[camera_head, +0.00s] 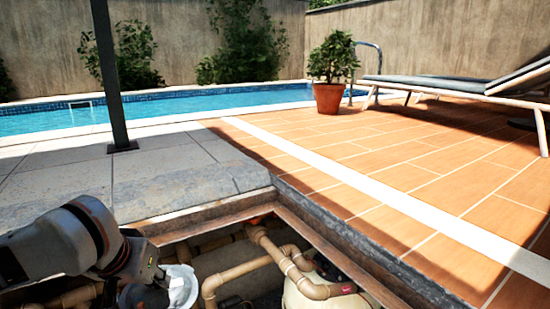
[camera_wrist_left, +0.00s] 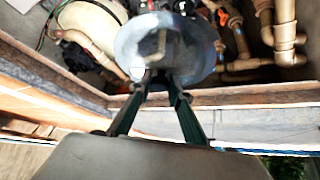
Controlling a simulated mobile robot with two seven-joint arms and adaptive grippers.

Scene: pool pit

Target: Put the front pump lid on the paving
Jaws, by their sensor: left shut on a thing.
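The pump lid (camera_head: 182,288), round and translucent pale grey-blue, shows at the pit opening at the lower left of the head view. It also shows in the left wrist view (camera_wrist_left: 135,45), at the tips of my fingers. My left gripper (camera_head: 160,278) reaches over the pit edge and is shut on the lid; its fingers also show in the wrist view (camera_wrist_left: 163,80). Whether the lid is clear of the pump beneath it I cannot tell. The grey stone paving (camera_head: 60,170) lies behind the pit, sunlit in part. My right gripper is out of view.
Beige pipes (camera_head: 265,240) and a cream rounded tank (camera_head: 310,295) fill the pit, inside a rusty frame (camera_head: 320,240). A dark post (camera_head: 112,80) stands on the paving. Orange tiles (camera_head: 400,170) lie at right, with a potted plant (camera_head: 328,97) and a lounger (camera_head: 440,85).

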